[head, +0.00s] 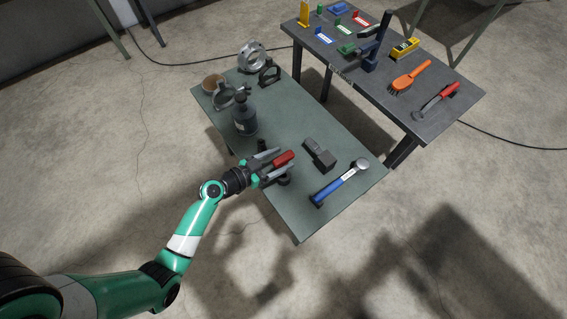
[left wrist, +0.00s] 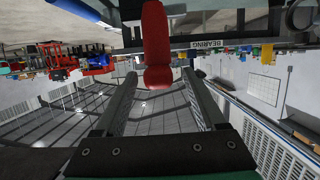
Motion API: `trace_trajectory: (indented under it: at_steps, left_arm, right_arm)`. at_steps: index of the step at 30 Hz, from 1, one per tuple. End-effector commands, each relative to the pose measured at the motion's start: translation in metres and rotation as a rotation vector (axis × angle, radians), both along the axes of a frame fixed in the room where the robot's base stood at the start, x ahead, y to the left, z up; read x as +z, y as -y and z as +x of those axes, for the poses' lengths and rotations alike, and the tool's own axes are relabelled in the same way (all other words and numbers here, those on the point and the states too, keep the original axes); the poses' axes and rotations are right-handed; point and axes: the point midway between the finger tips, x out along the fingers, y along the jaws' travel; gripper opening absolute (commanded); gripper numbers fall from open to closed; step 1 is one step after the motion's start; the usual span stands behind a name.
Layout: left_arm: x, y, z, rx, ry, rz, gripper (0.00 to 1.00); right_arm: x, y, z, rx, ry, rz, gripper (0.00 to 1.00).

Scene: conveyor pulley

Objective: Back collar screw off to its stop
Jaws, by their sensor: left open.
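My left gripper (head: 279,166) is open and low over the near-left edge of the green-grey table. A red handle (head: 284,158) lies at its jaws. In the left wrist view the red handle (left wrist: 157,45) comes down from the top, with its rounded end between the two spread fingers (left wrist: 159,80). A gap shows on each side of it there. A dark ring-shaped part (head: 284,180), possibly the collar, sits just below the gripper in the head view, partly hidden by it. I cannot make out a collar screw. My right gripper is not in view.
A blue-handled hammer (head: 340,183), a dark block-shaped part (head: 320,154), a dark bottle (head: 244,115) and a metal ring (head: 252,56) are on the green-grey table (head: 290,220). A dark table (head: 440,95) behind holds tools and coloured bins. The near-right table corner is clear.

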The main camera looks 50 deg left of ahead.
Motion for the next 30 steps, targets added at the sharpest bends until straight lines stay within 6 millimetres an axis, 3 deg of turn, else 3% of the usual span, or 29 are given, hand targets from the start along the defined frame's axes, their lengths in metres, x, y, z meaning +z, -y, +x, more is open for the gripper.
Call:
trace_trajectory:
  at_steps: [3,10,22,30]
  left_arm:
    - [-0.0054,0.0023,0.0145,-0.002,0.0,-0.001,0.72]
    - [-0.0051,0.0024,0.0166,-0.001,0.0,-0.001,0.72]
    - [-0.0052,0.0023,0.0163,0.0,0.0,-0.001,0.02]
    - [-0.0048,0.0022,0.0164,0.0,0.0,-0.001,0.0]
  right_arm:
    - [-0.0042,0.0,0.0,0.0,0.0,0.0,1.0]
    - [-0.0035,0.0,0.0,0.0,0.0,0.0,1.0]
    - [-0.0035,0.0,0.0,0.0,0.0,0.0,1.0]
    - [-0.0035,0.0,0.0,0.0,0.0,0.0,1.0]
